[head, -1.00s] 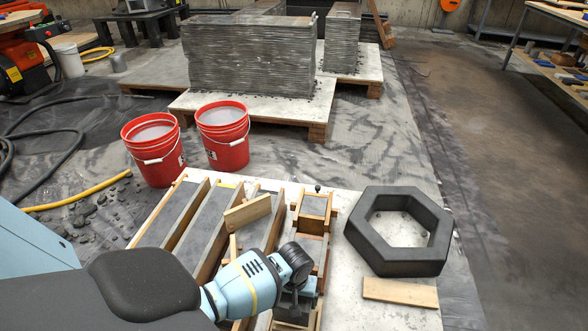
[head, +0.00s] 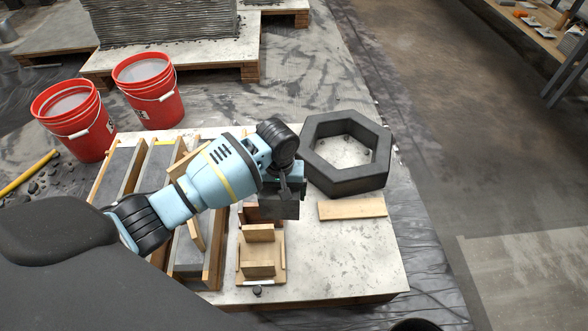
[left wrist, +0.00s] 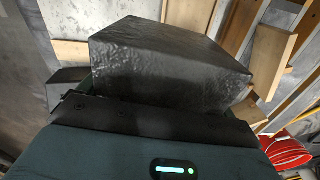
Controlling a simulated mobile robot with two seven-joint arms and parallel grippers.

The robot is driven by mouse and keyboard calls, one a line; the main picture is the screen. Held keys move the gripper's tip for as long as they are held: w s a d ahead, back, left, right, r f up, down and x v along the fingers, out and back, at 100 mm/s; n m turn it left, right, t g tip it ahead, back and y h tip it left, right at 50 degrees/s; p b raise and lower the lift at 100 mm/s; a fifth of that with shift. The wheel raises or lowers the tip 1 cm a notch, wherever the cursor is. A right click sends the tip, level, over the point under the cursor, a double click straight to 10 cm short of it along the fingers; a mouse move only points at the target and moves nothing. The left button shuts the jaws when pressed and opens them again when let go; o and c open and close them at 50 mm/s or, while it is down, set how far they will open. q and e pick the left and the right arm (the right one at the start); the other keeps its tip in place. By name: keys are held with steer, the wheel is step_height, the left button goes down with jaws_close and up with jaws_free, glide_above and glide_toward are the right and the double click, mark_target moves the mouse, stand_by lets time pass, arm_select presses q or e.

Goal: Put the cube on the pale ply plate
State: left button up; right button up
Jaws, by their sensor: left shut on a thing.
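My left gripper (head: 284,188) is shut on a dark grey concrete cube (head: 279,209) and holds it over the table, in front of the black hexagon. In the left wrist view the cube (left wrist: 165,62) fills the upper middle, with its rough dark faces above the gripper body. The pale ply plate (head: 352,208) lies bare on the table, right of the cube and below the hexagon in the head view. A gap shows between the cube and the plate. My right gripper is not in view.
A black hexagonal ring (head: 345,183) stands behind the plate. A wooden mould (head: 260,272) lies below the cube, and long grey-filled moulds (head: 120,165) lie left. Red buckets (head: 148,90) stand on the floor behind. The table (head: 340,260) is clear at the front right.

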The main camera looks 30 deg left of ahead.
arm_select(q)
steer(key=shift+m, duration=0.7)
steer(key=d+r, duration=0.1)
steer(key=r, duration=0.5)
steer(key=w+d+r, duration=0.1)
steer(key=r, duration=0.2)
steer(key=shift+d+r, duration=0.2)
steer(key=shift+d, duration=0.15)
steer(key=shift+m, duration=0.5)
steer(key=r, duration=0.1)
steer(key=s+d+r, duration=0.1)
steer(key=r, duration=0.2)
steer(key=shift+s+d+r, duration=0.15)
steer(key=shift+s+r, duration=0.15)
steer(key=shift+s+a+r+m, duration=0.1)
steer(key=shift+s+r+m, duration=0.6)
steer(key=shift+s+r, duration=1.7)
steer(key=shift+s+a+r+m, duration=0.1)
steer(key=shift+s+r+m, duration=0.6)
steer(key=shift+s+r, duration=1.7)
steer(key=shift+s+f, duration=0.1)
